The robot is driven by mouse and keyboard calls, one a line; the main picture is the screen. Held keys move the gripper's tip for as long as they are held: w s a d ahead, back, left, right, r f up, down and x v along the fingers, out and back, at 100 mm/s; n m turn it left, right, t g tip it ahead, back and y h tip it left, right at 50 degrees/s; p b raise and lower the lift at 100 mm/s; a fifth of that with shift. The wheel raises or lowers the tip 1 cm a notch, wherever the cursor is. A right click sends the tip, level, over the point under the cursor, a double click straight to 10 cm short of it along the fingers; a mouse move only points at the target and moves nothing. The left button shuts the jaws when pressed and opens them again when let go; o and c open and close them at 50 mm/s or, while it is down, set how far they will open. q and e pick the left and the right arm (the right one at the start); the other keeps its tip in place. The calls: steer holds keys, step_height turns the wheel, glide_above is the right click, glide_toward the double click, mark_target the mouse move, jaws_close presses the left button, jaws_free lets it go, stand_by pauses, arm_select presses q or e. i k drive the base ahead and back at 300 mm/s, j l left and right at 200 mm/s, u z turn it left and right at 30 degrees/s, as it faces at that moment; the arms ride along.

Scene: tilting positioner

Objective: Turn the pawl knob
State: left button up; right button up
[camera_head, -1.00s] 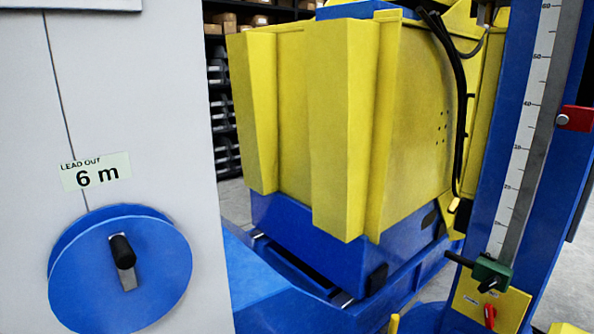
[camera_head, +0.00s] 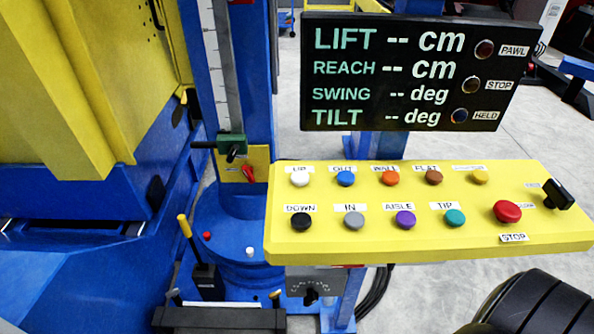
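No knob in view carries a readable pawl label, so I cannot tell for sure which one is the pawl knob. A red knob (camera_head: 248,173) sits on a small yellow plate at the foot of the blue mast. A black handled knob (camera_head: 558,195) stands at the right end of the yellow control panel (camera_head: 380,246), with small labels beside it. A dark knob (camera_head: 311,296) sits on a grey dial plate below the panel. Neither of my grippers is in view.
A black display (camera_head: 350,82) stands behind the panel, with a PAWL lamp (camera_head: 485,48). Coloured buttons and a red stop button (camera_head: 507,211) cover the panel. A yellow-handled lever (camera_head: 185,226) rises at lower left. A yellow-and-blue machine body (camera_head: 60,100) fills the left.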

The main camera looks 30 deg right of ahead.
mark_target(248, 172)
steer(key=z, duration=0.6)
steer(key=j+u, duration=0.1)
steer(key=j, duration=1.2)
